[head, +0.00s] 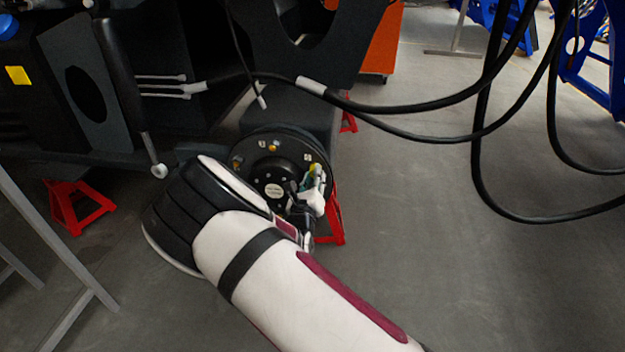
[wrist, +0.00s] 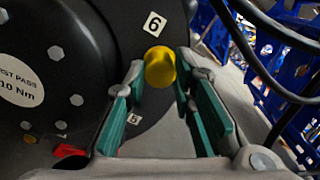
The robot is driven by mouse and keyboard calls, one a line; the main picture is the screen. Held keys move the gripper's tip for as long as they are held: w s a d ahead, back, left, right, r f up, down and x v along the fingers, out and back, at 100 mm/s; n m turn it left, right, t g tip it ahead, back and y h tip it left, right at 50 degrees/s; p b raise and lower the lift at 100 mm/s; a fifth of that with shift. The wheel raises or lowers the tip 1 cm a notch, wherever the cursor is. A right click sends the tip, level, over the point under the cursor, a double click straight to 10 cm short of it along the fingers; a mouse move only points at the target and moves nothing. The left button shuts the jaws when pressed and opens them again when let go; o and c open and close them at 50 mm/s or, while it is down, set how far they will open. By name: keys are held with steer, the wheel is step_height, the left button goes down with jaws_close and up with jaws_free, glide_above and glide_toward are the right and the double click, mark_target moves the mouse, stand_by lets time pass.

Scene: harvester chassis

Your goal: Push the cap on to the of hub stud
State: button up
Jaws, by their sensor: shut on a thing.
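The black round hub (head: 275,180) faces me in the head view, with numbered labels around its flange. In the wrist view its dark flange (wrist: 115,20) fills the upper left. A yellow cap (wrist: 160,66) sits between the fingertips of my gripper (wrist: 161,72), close beside the label 6 (wrist: 154,24). My gripper is shut on this cap, at the right side of the hub in the head view (head: 313,178). The stud behind the cap is hidden, so I cannot tell how far the cap is on it.
Other yellow caps (head: 273,147) show on the flange. Red stands (head: 76,205) are on the floor under the dark chassis. Black hoses (head: 430,106) hang across the upper right. Grey floor (head: 480,270) is clear at the right.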

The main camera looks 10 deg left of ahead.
steer(key=shift+w, duration=0.15)
steer(key=o, duration=0.9)
steer(key=s+p, duration=0.2)
steer(key=s, duration=0.3)
steer(key=shift+p, duration=0.35)
